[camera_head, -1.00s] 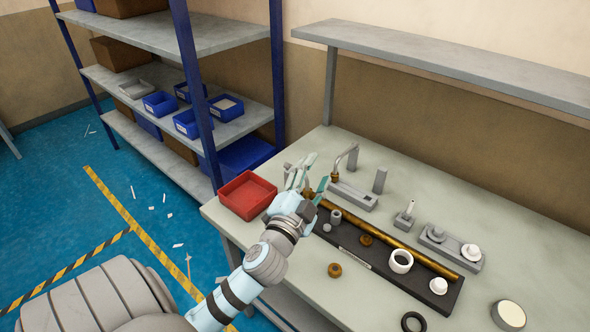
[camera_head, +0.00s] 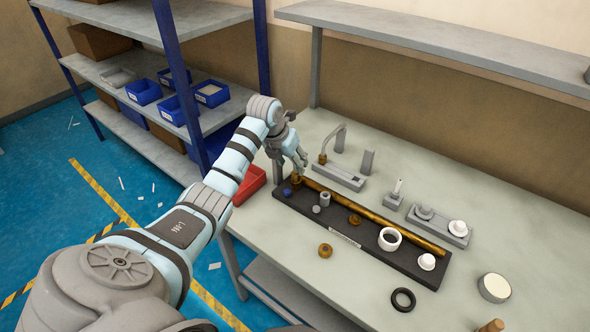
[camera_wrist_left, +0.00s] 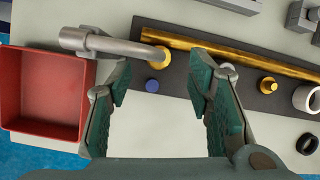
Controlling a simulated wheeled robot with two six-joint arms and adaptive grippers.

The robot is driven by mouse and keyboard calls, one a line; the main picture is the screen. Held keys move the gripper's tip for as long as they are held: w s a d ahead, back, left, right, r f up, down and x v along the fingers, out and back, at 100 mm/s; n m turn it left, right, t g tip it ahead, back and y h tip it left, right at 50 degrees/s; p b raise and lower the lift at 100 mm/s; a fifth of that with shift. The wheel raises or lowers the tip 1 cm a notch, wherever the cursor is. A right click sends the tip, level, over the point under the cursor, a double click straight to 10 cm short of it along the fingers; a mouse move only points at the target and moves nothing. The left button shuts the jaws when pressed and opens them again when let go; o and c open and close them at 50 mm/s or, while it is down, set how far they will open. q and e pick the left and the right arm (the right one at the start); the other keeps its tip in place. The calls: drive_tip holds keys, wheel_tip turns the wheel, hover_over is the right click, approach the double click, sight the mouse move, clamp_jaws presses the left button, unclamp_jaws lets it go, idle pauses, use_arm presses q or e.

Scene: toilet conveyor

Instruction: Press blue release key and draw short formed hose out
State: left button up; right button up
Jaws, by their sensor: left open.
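A small blue key (camera_head: 287,192) sits on the left end of the dark base strip (camera_head: 340,236). It also shows in the left wrist view (camera_wrist_left: 152,85), between and just beyond the fingertips. A short grey bent hose (camera_wrist_left: 115,45) runs left from a brass collar (camera_wrist_left: 158,56) at the end of the brass pipe (camera_wrist_left: 230,52); in the head view my gripper partly hides it. My left gripper (camera_head: 299,163) is open and empty above this end of the strip, fingers pointing down. It shows in the left wrist view (camera_wrist_left: 160,80) with the hose above its left finger. My right gripper is not in view.
A red bin (camera_head: 250,184) stands left of the strip, partly behind my arm. Behind the strip, a grey holder (camera_head: 338,178) carries another bent tube (camera_head: 336,140). A white ring (camera_head: 389,239) sits on the strip. The bench's front is mostly clear.

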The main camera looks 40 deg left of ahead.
sight(296, 172)
use_arm(q)
drive_tip(key=b+x, duration=0.1)
drive_tip(key=x, duration=0.5)
drive_tip(key=shift+w+a+f, duration=0.1)
drive_tip(key=shift+f, duration=0.15)
clamp_jaws()
drive_tip(key=c, duration=0.8)
unclamp_jaws()
drive_tip(key=shift+c, duration=0.2)
clamp_jaws()
drive_tip(key=shift+r, duration=0.1)
drive_tip(key=shift+r+p, duration=0.65)
drive_tip(key=shift+r, duration=0.05)
drive_tip(key=shift+a+r+p, duration=0.15)
drive_tip(key=shift+r+p, duration=1.4)
drive_tip(key=shift+r, duration=0.25)
